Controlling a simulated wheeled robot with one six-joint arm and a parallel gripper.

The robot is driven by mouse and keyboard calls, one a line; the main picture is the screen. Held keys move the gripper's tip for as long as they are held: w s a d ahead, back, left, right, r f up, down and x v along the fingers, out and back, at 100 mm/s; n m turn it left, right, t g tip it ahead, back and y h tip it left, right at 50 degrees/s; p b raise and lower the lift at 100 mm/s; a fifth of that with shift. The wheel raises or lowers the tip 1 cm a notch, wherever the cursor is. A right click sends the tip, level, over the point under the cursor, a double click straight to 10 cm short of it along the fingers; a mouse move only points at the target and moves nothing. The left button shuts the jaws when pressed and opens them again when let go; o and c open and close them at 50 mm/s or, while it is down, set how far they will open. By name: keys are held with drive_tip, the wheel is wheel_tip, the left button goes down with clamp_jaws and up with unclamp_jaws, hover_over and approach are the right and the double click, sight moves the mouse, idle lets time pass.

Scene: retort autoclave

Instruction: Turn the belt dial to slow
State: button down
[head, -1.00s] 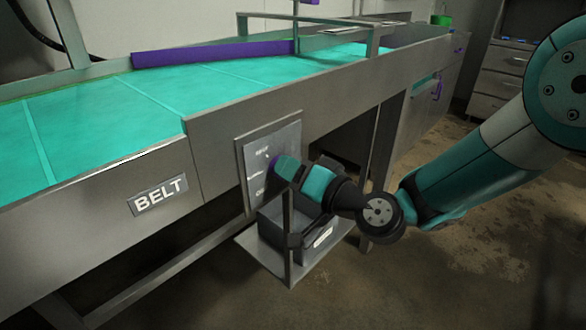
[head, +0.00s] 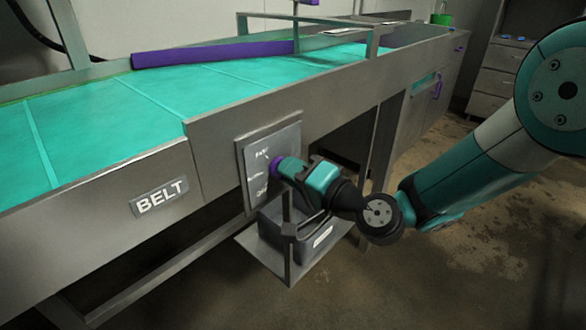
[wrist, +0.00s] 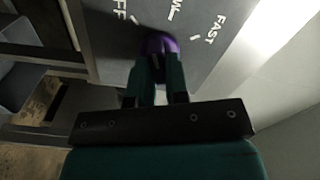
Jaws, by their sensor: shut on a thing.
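The belt dial is a round purple knob (head: 275,166) on the grey control panel (head: 286,136) on the side of the belt frame. It also shows as a purple dome in the wrist view (wrist: 160,43). White labels for off, slow and fast are printed around it; the slow label (wrist: 176,8) is partly cut off by the picture edge. My gripper (head: 281,169) is shut on the dial, its two fingers (wrist: 159,64) on either side of it. The fingers cover part of the dial, and I cannot tell which label it points to.
The turquoise belt (head: 100,110) runs above the panel, with a purple bar (head: 212,54) across it. A BELT sign (head: 160,197) is on the frame's left.

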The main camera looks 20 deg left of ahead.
drive_tip(key=m+p, duration=0.1)
drive_tip(key=m, duration=0.3)
drive_tip(key=shift+f+m+p, duration=0.15)
drive_tip(key=shift+m+p, duration=0.2)
drive_tip(key=shift+m, duration=0.35)
drive_tip(key=c, duration=1.1)
unclamp_jaws()
drive_tip(key=shift+d, duration=0.1)
drive_tip(key=b+v, duration=1.3)
drive_tip(key=v, duration=0.4)
drive_tip(key=shift+s+d, duration=0.1)
